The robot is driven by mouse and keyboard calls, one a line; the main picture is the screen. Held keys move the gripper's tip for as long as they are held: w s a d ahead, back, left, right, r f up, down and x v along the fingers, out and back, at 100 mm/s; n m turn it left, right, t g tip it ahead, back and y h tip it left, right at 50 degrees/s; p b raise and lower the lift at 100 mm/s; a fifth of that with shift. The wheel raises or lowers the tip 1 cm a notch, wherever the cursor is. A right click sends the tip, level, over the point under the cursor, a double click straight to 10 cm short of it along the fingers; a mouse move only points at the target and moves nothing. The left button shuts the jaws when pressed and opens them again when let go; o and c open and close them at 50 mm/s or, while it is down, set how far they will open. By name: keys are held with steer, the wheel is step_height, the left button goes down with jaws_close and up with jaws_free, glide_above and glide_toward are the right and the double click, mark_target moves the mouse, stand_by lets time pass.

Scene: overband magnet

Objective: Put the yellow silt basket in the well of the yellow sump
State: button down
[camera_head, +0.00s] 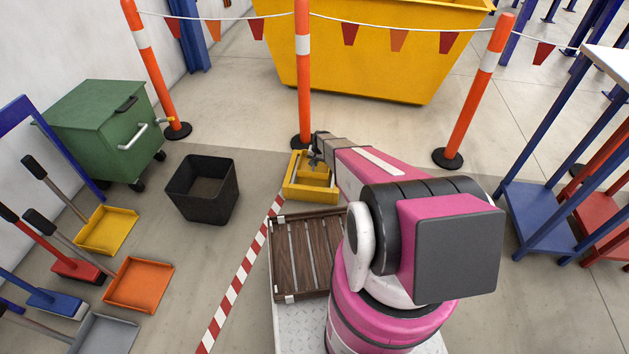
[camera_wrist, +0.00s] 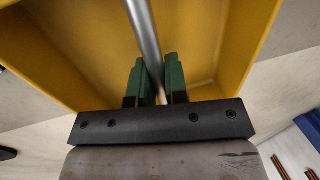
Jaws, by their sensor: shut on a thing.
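The yellow sump (camera_head: 310,196) is a low box on the floor beyond the wooden slatted platform in the head view. My gripper (camera_head: 315,160) is over it, pointing down, partly hidden by my arm. In the wrist view my gripper (camera_wrist: 154,82) has its green pads shut on a grey bar, the handle of the yellow silt basket (camera_wrist: 145,30). Yellow walls and a yellow floor surround the bar below the fingers. Basket and sump share one colour, so I cannot tell where one ends or how deep the basket sits.
Orange posts (camera_head: 303,70) with a flag line stand just behind the sump, before a large yellow skip (camera_head: 370,60). A black bin (camera_head: 203,190) and green wheeled container (camera_head: 105,130) are at left. A blue frame (camera_head: 540,215) stands right. Floor right of the sump is clear.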

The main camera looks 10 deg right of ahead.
mark_target(319, 169)
step_height(319, 169, down, 10)
steer(key=shift+r, duration=0.15)
stand_by(0.3)
steer(key=shift+f, duration=0.2)
steer(key=c, duration=1.1)
jaws_free()
steer(key=r, duration=0.4)
steer(key=s+d+r, duration=0.1)
steer(key=r, duration=0.4)
steer(key=d+r, duration=0.1)
steer(key=r, duration=0.3)
steer(key=shift+s+r, duration=0.35)
steer(key=shift+s, duration=0.05)
steer(key=s+r+n, duration=0.1)
steer(key=s+r, duration=1.1)
steer(key=s+a+r+n+h, duration=0.1)
steer(key=s+r, duration=1)
steer(key=r, duration=0.2)
steer(key=s+a+r+n+h, duration=0.1)
steer(key=s+r, duration=1.1)
steer(key=r, duration=0.1)
steer(key=shift+s+n+g, duration=0.3)
steer(key=shift+s, duration=0.05)
steer(key=shift+f, duration=0.1)
